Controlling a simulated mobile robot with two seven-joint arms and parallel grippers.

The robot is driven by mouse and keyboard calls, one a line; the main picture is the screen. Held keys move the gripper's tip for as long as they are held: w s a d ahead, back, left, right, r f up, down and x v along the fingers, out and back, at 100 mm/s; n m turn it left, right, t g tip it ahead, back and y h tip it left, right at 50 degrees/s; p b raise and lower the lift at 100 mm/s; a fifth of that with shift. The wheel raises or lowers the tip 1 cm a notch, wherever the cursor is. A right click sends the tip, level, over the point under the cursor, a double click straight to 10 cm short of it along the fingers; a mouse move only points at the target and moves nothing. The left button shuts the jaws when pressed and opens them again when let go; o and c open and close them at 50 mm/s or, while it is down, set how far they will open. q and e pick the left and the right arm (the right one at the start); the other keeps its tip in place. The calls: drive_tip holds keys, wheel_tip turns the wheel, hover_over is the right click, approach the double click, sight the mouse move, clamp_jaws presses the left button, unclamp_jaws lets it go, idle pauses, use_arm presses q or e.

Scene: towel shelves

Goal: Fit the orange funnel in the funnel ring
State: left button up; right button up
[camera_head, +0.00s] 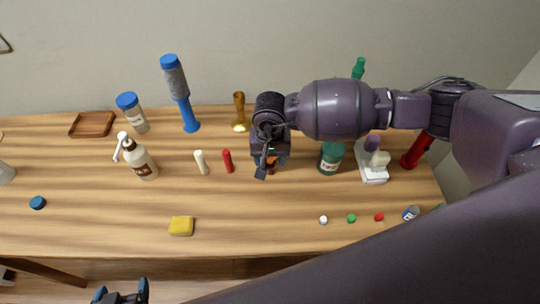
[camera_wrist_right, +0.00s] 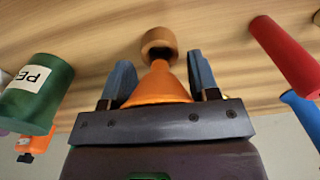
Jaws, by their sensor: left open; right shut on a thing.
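The orange funnel (camera_wrist_right: 160,88) is between the fingers of my right gripper (camera_wrist_right: 161,80), which is shut on it. In the right wrist view its narrow spout points at a brown wooden ring (camera_wrist_right: 158,37) with a dark opening, seemingly the funnel ring. The spout tip is at the opening's edge; I cannot tell whether it is inside. In the head view my right gripper (camera_head: 266,166) is low over the mid-table, and little of the funnel shows behind it. My left gripper (camera_head: 120,293) is open and empty at the bottom edge, off the table.
A green jar (camera_head: 331,158) stands right of my right gripper, and a red stick (camera_head: 227,161) stands to its left. An amber-coloured stand (camera_head: 240,112) is behind. A yellow sponge (camera_head: 181,226) lies front left. The front middle of the table is mostly clear.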

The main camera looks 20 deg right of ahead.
sight(270, 165)
idle(0.6)
idle(0.7)
drive_tip(key=shift+b, duration=0.35)
drive_tip(key=shift+f, duration=0.1)
idle(0.3)
drive_tip(key=shift+f+b, duration=0.3)
drive_tip(key=shift+f, duration=0.15)
drive_tip(key=shift+f, duration=0.1)
drive_tip(key=shift+f, duration=0.3)
drive_tip(key=shift+f+b, duration=0.75)
drive_tip(key=shift+f, duration=0.1)
